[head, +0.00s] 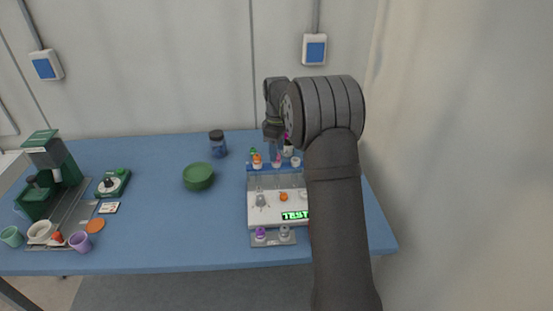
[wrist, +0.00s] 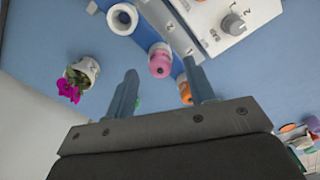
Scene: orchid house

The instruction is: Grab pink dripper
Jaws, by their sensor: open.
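The pink dripper (wrist: 160,65) sits in the blue rack at the back of the white test station, with a pale ring behind it. In the wrist view it lies between the two fingers of my open gripper (wrist: 161,70), with clear space on both sides. I cannot tell how far the fingertips are above it. In the head view the pink dripper (head: 277,160) is small, in the middle of the row, and my gripper (head: 273,138) points down over the back of the station.
An orange dripper (wrist: 186,92) and a white one (wrist: 122,18) flank the pink one. A white pot with a magenta flower (wrist: 84,72) stands close behind. A green bowl (head: 198,176) and dark jar (head: 217,144) stand left. The blue table between is clear.

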